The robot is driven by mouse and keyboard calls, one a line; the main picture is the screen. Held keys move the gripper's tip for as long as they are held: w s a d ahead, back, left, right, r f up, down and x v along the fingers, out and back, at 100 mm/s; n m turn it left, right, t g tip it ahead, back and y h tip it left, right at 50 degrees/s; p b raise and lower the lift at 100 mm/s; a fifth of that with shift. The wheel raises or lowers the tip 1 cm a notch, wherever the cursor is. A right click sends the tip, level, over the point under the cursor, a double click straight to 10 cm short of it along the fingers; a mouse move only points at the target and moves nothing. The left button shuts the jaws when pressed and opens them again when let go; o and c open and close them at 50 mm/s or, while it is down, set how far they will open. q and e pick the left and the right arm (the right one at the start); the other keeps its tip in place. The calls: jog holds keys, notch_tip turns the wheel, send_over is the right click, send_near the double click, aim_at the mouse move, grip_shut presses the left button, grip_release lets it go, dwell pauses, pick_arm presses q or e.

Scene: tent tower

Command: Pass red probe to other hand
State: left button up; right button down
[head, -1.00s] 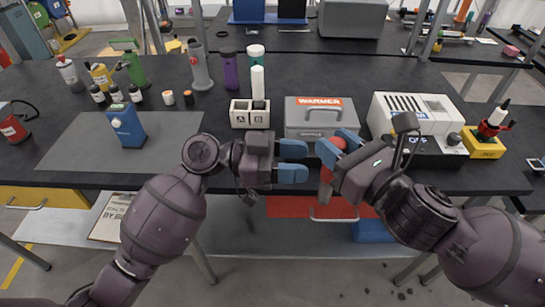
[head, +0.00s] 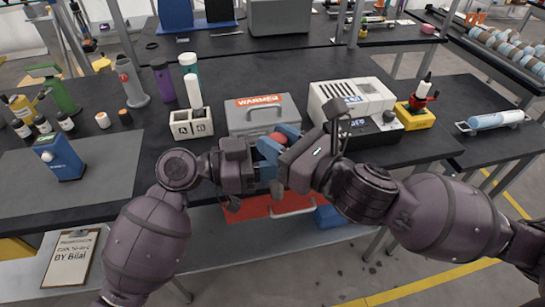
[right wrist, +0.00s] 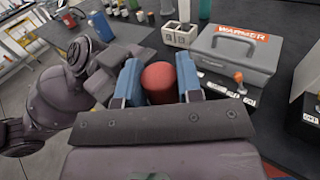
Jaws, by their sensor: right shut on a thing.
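The red probe (right wrist: 160,83) sits between the two blue fingers of my right gripper (right wrist: 160,80) in the right wrist view, with its rounded red end showing. In the head view a small part of the red probe (head: 278,138) shows between the blue fingers of my right gripper (head: 280,143), which is shut on it. My left gripper (head: 264,172) is right up against the right one from the left, at the probe. Its fingers are largely hidden by the right gripper and overlap with it, so I cannot tell whether they touch or grip the probe.
Both grippers are in front of the black bench edge, before the grey WARMER box (head: 262,115). A white device (head: 352,103) and a yellow-based stand (head: 415,117) are to the right. A white A/B holder (head: 191,124) and a blue device (head: 60,158) are to the left.

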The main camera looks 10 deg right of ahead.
jog(key=c, duration=0.7)
grip_release()
